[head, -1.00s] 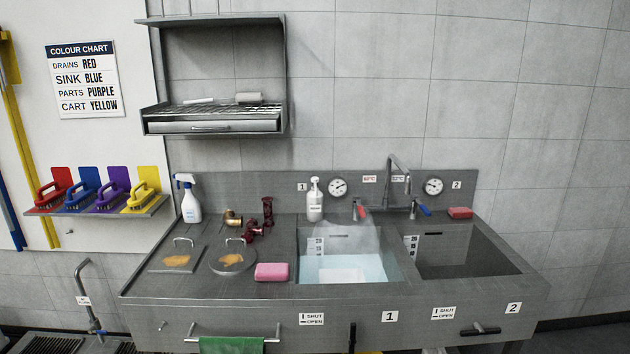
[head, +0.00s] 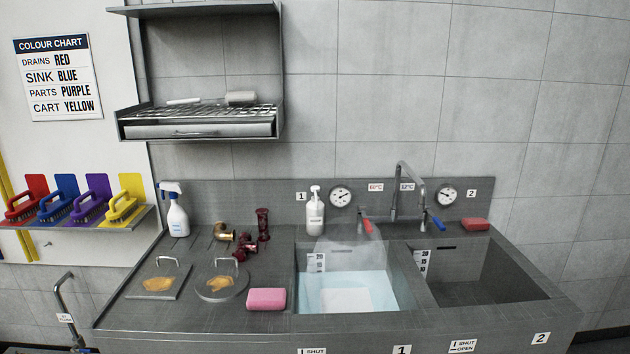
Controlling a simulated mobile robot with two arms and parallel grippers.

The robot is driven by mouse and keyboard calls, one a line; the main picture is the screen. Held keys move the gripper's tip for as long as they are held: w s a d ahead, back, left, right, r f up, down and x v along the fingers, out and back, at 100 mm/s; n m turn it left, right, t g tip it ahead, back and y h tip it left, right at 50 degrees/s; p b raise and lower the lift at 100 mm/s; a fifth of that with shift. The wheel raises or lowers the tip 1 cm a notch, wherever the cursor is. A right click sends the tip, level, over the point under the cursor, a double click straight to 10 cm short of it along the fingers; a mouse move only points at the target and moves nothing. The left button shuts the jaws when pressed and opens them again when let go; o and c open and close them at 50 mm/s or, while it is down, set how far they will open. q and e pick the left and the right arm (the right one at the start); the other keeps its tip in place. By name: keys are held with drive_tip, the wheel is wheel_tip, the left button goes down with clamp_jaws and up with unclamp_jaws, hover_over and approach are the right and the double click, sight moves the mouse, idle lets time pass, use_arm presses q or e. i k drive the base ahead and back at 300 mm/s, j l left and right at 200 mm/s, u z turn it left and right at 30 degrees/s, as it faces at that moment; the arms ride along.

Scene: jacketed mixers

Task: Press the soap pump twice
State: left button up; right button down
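The soap pump (head: 315,213) is a white bottle with a pump head on top and a small label. It stands upright at the back of the steel counter, behind the left sink basin (head: 398,287) and left of a round gauge. Nothing is touching it. Neither of my grippers shows in the head view.
The left basin holds clear bluish water; the right basin (head: 500,272) looks empty. A tap (head: 408,190) stands between them. A shelf (head: 200,122) hangs above.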

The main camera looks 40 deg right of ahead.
sight(315, 189)
drive_tip(key=i+l, duration=0.35)
drive_tip(key=l, duration=0.15)
drive_tip(key=i+l, duration=0.4)
